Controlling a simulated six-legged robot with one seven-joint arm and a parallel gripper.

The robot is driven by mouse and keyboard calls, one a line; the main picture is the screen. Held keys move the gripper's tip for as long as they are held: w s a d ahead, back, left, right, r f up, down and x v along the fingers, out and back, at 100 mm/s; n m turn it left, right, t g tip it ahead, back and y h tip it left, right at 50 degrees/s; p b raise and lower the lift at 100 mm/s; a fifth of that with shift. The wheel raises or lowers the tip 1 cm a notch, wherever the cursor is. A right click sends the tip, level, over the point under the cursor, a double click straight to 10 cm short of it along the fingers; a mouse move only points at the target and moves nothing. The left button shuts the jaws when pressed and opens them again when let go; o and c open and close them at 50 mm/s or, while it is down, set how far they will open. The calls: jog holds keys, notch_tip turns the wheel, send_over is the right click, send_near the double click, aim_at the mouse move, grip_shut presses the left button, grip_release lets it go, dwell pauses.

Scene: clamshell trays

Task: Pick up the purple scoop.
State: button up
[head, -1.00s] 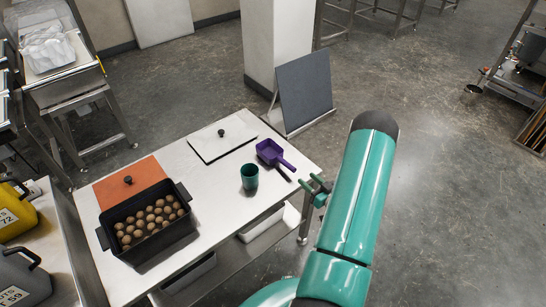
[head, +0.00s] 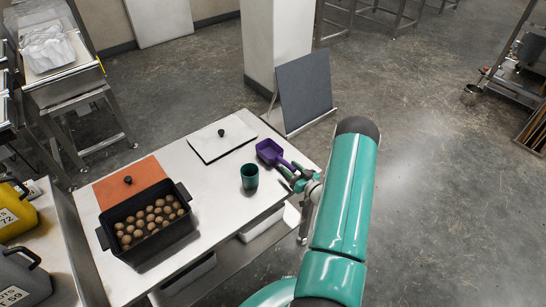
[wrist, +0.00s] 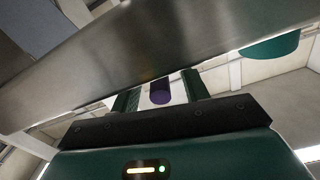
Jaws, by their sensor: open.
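The purple scoop (head: 268,151) lies on the right end of the white-topped table, its handle pointing to the lower right toward my gripper. My gripper (head: 288,177) is open at the table's right edge, close to the handle end. In the wrist view, the purple handle end (wrist: 160,93) shows between the two green fingers, with space on both sides. I cannot tell how deep it sits between them. The rest of the scoop is hidden there.
A green cup (head: 249,177) stands just left of my gripper; it also shows in the wrist view (wrist: 272,48). A black bin (head: 112,240) of brown balls, an orange lid (head: 108,190) and a white lid (head: 222,147) share the table. A dark board (head: 304,92) stands behind.

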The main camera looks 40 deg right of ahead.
aim_at(288, 163)
jog(key=w, duration=0.2)
jog(key=shift+w, duration=0.3)
jog(key=shift+c, duration=0.5)
grip_shut()
jog(key=shift+r, duration=0.15)
jog(key=shift+r, duration=0.6)
jog(key=s+a+r, duration=0.9)
jog(key=s+r, duration=0.2)
jog(key=shift+r, duration=0.25)
